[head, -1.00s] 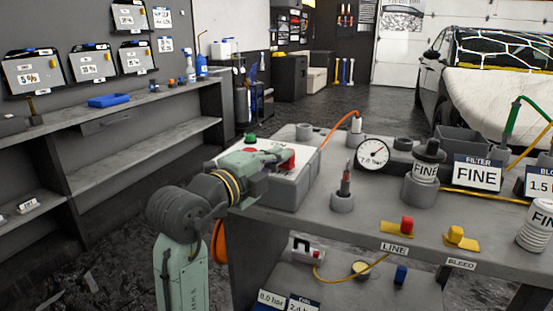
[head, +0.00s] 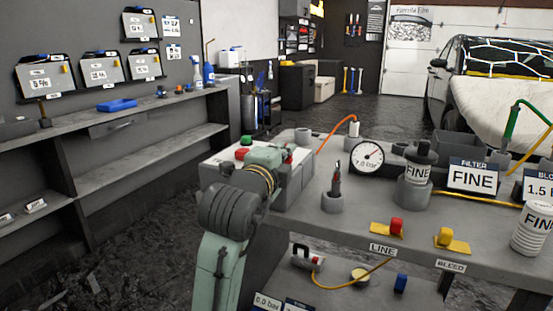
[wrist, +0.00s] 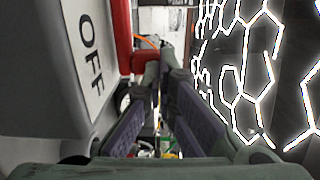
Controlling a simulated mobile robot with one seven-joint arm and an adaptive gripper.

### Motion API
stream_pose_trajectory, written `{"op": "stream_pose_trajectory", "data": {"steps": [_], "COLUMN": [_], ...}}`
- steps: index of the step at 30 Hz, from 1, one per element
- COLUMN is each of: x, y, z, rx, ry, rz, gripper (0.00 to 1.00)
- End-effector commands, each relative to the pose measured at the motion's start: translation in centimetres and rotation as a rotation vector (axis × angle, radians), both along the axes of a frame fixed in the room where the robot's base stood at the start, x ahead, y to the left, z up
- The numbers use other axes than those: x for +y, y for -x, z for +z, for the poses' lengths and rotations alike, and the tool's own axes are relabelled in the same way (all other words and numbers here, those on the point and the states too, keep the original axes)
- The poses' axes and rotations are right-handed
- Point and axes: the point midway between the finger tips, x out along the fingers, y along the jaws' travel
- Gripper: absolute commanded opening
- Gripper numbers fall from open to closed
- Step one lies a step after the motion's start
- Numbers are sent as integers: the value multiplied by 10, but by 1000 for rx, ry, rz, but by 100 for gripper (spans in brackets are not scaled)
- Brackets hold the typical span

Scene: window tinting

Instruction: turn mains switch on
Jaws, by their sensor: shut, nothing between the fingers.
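The switch box (head: 296,188) stands at the left end of the workbench, grey with a pale top. A green button (head: 246,140) and a red button (head: 242,153) show on its top. In the wrist view its OFF label (wrist: 88,50) fills the left side, and a red lever (wrist: 124,38) sticks out beside it. My gripper (wrist: 166,78) is shut and empty, its fingertips just right of and below the red lever. I cannot tell whether they touch it. In the head view my arm hides part of the box, and the fingertips are not clear.
The workbench (head: 330,230) also holds a pressure gauge (head: 367,157), a FINE filter canister (head: 417,172), a red line valve (head: 396,227) and a yellow bleed valve (head: 446,237). An orange hose (head: 335,128) rises behind the box. A shelf unit (head: 140,165) stands at left, with open floor between.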

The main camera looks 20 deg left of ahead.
Motion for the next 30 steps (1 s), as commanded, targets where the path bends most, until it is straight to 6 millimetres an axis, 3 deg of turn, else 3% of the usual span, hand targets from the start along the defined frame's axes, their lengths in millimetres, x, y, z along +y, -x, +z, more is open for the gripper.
{"op": "stream_pose_trajectory", "data": {"steps": [11, 21, 30], "x": [-11, -5, 0], "y": [-44, -74, -87], "z": [1, 0, 0], "rx": [2, 3, 2], "ry": [0, 1, 1], "rz": [336, 331, 331], "gripper": [0, 0, 0]}}
